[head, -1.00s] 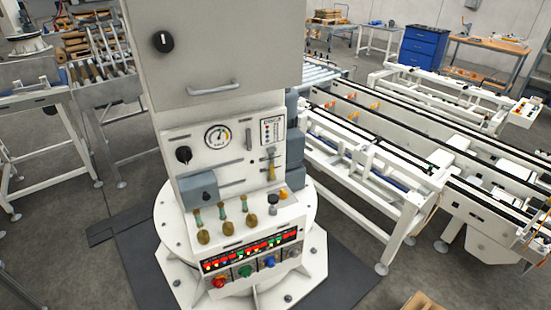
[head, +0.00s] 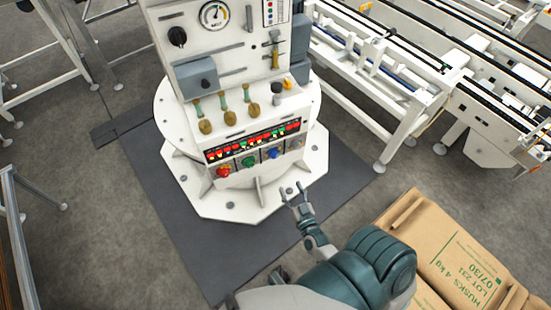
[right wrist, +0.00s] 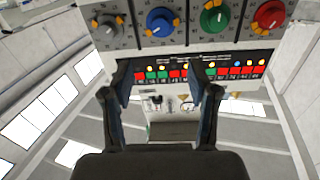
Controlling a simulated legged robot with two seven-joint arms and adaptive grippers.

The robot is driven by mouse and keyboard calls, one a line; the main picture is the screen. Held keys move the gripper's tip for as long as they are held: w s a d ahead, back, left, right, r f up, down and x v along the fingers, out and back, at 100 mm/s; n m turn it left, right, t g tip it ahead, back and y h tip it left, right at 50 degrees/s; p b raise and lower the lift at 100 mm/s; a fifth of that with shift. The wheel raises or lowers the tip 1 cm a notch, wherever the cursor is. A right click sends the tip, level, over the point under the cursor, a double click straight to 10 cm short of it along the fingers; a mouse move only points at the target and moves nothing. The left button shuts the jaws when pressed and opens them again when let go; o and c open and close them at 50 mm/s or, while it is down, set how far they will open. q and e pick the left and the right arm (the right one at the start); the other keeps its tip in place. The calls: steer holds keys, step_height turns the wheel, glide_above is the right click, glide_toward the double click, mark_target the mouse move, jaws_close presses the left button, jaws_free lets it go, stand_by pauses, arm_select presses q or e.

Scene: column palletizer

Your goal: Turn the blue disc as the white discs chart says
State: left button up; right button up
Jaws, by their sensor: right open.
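The blue disc (head: 273,153) is on the sloped front panel of the white column, between a green disc (head: 249,161) and a grey disc (head: 298,143). In the right wrist view the blue disc (right wrist: 160,22) has an orange mark on its rim. A small chart with coloured marks (head: 270,12) is on the column face, cut by the top edge; its marks are too small to read. My right gripper (head: 293,188) is open and empty, below and in front of the disc row; its fingers also show in the right wrist view (right wrist: 160,75). My left gripper is out of view.
A red disc (head: 223,171) ends the row at left. Brass-coloured levers (head: 228,117) and a strip of red and green lights (head: 253,141) are above the discs. Conveyors (head: 400,85) stand at right. A sack (head: 455,250) lies at lower right.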

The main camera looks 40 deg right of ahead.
mark_target(275, 157)
steer(key=b+x, duration=0.1)
steer(key=x, duration=1.3)
steer(key=shift+w, duration=0.4)
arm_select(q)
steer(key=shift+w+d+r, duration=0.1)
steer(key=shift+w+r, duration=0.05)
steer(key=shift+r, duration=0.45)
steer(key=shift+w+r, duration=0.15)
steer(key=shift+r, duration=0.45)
arm_select(e)
steer(key=shift+w+d, duration=0.1)
steer(key=shift+w, duration=0.05)
jaws_close()
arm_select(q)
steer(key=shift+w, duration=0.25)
